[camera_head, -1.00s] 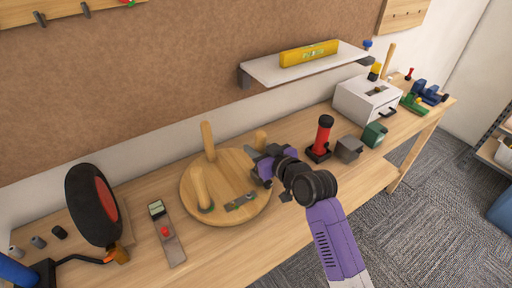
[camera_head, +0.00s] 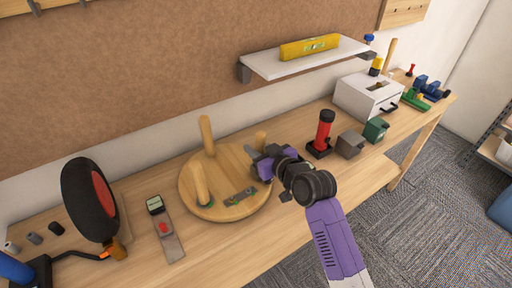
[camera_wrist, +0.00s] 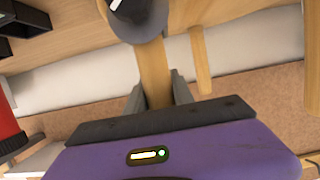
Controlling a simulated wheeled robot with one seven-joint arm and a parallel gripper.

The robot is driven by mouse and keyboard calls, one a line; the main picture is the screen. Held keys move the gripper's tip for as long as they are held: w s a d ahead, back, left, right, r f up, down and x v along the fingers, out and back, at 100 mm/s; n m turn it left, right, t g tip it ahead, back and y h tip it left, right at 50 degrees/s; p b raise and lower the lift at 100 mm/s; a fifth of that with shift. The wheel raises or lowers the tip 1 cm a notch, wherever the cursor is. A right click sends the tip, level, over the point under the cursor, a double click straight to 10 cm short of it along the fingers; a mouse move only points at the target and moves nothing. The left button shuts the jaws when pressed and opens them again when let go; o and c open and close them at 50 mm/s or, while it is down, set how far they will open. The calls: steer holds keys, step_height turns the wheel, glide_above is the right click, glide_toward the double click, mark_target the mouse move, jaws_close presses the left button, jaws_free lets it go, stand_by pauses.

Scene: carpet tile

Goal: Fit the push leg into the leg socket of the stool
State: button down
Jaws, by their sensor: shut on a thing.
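The stool (camera_head: 233,213) is a round wooden seat lying upside down on the workbench. Two wooden legs, a back leg (camera_head: 207,136) and a front leg (camera_head: 200,183), stand up from it at the back and left. My gripper (camera_head: 259,160) is at the seat's right edge, shut on a wooden push leg (camera_head: 261,138), whose top shows above the jaws. In the wrist view the push leg (camera_wrist: 155,72) lies between the fingers. A dark grey round part (camera_wrist: 138,18) covers its far end, so I cannot tell whether it sits in the socket.
A small plate (camera_head: 240,197) lies on the seat. Left are a narrow grey board (camera_head: 167,235) and a black-red disc (camera_head: 92,200). Right stand a red cylinder (camera_head: 324,132), a grey box (camera_head: 350,144) and a green box (camera_head: 376,130). A shelf (camera_head: 300,62) hangs behind.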

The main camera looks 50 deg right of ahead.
steer(key=shift+f, duration=0.25)
steer(key=c, duration=1)
jaws_free()
steer(key=shift+b+v, duration=0.6)
steer(key=shift+v, duration=3.3)
